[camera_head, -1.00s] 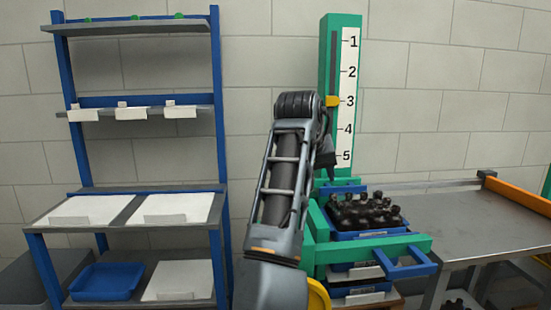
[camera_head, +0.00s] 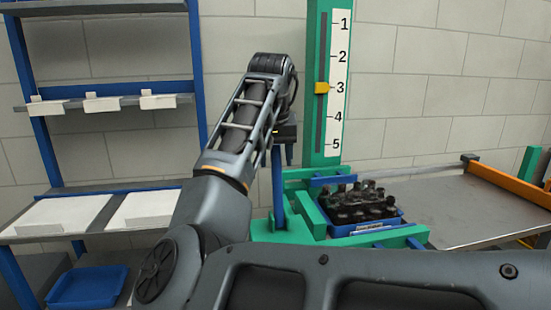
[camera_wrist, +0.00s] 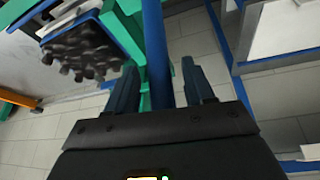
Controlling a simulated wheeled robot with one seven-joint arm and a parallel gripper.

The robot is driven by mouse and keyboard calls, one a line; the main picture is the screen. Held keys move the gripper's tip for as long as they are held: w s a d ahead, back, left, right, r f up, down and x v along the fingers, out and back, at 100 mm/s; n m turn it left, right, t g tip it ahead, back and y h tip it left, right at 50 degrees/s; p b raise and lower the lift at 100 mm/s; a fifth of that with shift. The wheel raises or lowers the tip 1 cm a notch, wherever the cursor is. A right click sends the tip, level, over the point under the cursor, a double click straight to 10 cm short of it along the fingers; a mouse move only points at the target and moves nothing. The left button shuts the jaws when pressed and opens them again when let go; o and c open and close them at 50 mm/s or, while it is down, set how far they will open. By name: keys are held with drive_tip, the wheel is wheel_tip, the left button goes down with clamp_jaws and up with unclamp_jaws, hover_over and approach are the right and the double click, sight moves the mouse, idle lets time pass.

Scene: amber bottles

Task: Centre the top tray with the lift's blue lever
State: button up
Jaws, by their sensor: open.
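The lift's green column (camera_head: 315,100) stands against the wall with a scale from 1 to 5; its yellow pointer (camera_head: 322,88) is at 3. The top blue tray (camera_head: 364,228), full of dark bottles, sits at the lift's green frame (camera_head: 285,236). The blue lever (camera_head: 278,185) rises upright left of the tray. My gripper (camera_head: 285,143) is at the lever's upper part. In the wrist view the lever (camera_wrist: 156,45) passes between the open fingers of my gripper (camera_wrist: 158,80); contact cannot be told. The tray (camera_wrist: 122,38) shows at upper left there.
A steel table (camera_head: 450,210) with an orange rail (camera_head: 510,184) stands right of the lift. A blue-post shelf rack (camera_head: 85,188) with white trays and a blue bin (camera_head: 88,287) stands at left. My arm hides part of the lift's lower front.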

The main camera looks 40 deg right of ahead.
drive_tip(key=shift+w+d+f, duration=0.15)
drive_tip(key=shift+d+f, duration=0.1)
drive_tip(key=shift+f, duration=0.4)
clamp_jaws()
